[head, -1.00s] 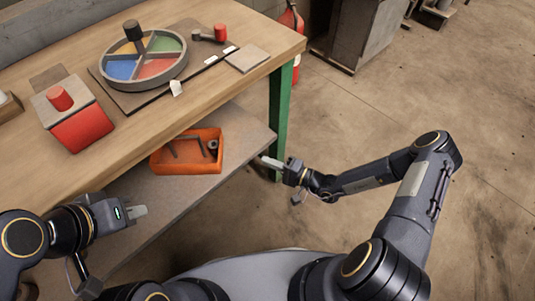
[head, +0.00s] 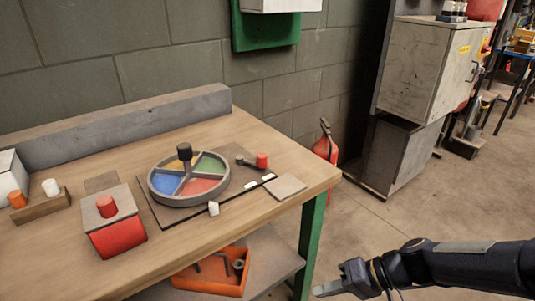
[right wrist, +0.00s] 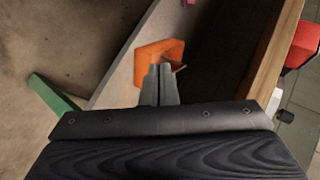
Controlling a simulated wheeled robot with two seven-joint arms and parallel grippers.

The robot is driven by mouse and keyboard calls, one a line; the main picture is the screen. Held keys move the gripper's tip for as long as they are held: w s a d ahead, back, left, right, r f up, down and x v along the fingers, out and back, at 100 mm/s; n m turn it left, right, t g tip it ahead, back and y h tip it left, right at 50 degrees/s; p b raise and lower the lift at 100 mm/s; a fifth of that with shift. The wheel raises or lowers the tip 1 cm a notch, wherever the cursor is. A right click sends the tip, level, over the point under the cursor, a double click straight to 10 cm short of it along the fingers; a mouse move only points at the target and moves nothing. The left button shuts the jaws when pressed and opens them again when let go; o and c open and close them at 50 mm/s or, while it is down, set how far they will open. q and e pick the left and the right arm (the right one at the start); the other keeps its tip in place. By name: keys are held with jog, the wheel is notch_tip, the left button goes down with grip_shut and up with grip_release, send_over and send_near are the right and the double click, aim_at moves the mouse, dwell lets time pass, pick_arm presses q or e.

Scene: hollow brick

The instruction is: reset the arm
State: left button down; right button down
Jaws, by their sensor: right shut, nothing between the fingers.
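My right gripper (head: 330,289) is at the bottom right of the head view, beside the table's green leg and clear of the table. Its fingers (right wrist: 159,84) are together and empty in the right wrist view. My left gripper is out of the head view. On the table stand a round tray (head: 151,190) with blue, green, yellow and red sections and a black knob (head: 184,152), and a red box (head: 118,236) with a grey top and red knob (head: 106,206).
An orange bin (head: 190,284) with tools sits on the lower shelf (head: 275,262); it also shows in the right wrist view (right wrist: 145,64). The green leg (head: 309,245) is close to my right gripper. A fire extinguisher (head: 325,148) and grey cabinet (head: 425,70) stand behind. Floor at right is open.

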jog(key=s+d+r+m+t+h, duration=0.1)
jog(key=s+d+r+t+h, duration=0.1)
jog(key=s+d+r+h, duration=0.3)
jog(key=s+d+r+m+t+h, duration=0.2)
jog(key=s+d+r+t, duration=0.1)
jog(key=s, duration=0.5)
notch_tip(320, 180, up, 29)
jog(key=p, duration=3)
jog(key=shift+r, duration=0.15)
jog(key=shift+a, duration=0.1)
